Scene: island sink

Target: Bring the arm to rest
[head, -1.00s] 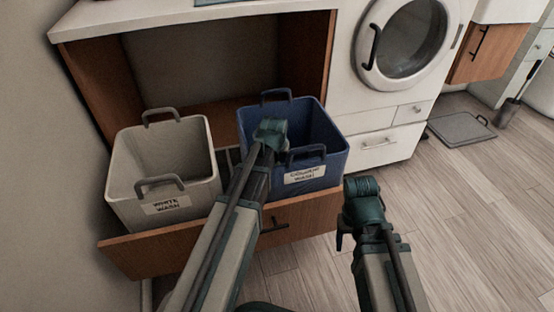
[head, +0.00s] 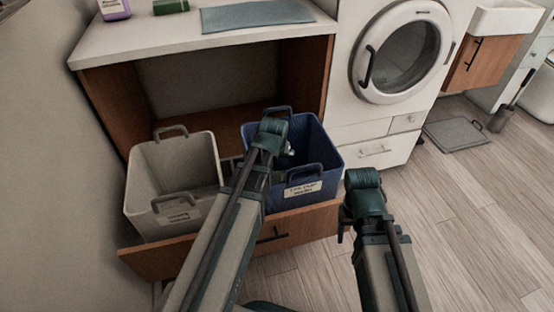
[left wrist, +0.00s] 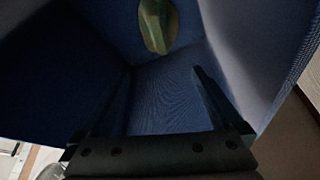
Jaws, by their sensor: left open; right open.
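My left arm reaches over the blue colour-wash basket (head: 325,160). My left gripper (head: 288,152) points down into the basket mouth, mostly hidden by its own wrist. In the left wrist view my gripper (left wrist: 155,110) has its two fingers spread with nothing between them. An olive-green item (left wrist: 156,25) lies inside the blue basket, beyond the fingertips and apart from them. My right gripper (head: 345,222) hangs low at the right, over the floor and clear of the basket. It is open, though its fingertips are largely hidden by the wrist.
A white basket (head: 202,160) stands beside the blue one in the pulled-out wooden drawer (head: 300,230). Above is a white counter (head: 160,40) with a grey mat (head: 255,16), a green item and a purple bottle. A washing machine (head: 390,110) stands at right.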

